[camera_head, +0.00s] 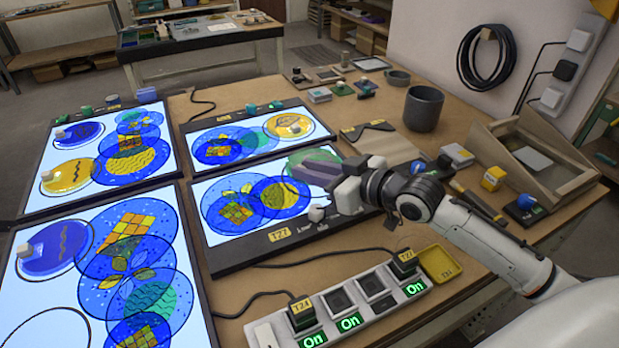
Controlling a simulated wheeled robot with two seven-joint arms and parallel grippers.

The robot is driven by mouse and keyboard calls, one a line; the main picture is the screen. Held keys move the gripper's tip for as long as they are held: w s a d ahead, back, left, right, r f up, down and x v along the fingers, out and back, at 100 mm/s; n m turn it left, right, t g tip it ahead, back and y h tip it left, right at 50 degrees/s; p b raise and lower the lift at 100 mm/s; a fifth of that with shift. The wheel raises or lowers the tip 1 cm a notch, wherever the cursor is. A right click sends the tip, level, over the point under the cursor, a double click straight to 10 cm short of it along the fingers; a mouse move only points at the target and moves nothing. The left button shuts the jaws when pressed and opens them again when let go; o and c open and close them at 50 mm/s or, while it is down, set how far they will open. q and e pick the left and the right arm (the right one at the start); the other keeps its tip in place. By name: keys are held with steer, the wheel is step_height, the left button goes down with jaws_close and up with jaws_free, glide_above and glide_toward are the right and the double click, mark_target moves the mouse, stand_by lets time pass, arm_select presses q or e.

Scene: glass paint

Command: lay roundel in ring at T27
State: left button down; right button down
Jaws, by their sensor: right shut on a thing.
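The T27 light panel (223,255) lies in the middle of the table, its label at the front edge. Overlapping blue patterned roundels (222,207) lie on its lit face. My right gripper (328,186) reaches in from the right over the panel's right end. It is shut on a translucent green and purple roundel (300,159), which is partly hidden by the gripper. I cannot tell whether this roundel touches the panel. The ring beneath it is not clearly visible. My left gripper is out of view.
Other lit panels with roundels lie at left and behind; the front left one has an empty ring outline (43,312). A power strip (372,312) with lit switches lies in front. A dark cup (424,108) and a wooden tray (563,182) stand at right.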

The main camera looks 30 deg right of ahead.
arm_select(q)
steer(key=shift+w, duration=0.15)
arm_select(e)
step_height(320, 180, down, 2)
steer(key=shift+f, duration=0.1)
steer(key=c, duration=1.7)
jaws_free()
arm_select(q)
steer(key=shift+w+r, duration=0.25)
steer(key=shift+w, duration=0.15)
arm_select(e)
steer(key=shift+o, duration=0.2)
steer(key=shift+s+d, duration=0.25)
steer(key=shift+s, duration=0.2)
steer(key=v, duration=0.9)
steer(key=shift+a, duration=0.1)
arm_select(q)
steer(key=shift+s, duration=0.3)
arm_select(e)
steer(key=shift+r+v, duration=0.25)
steer(key=shift+v, duration=0.75)
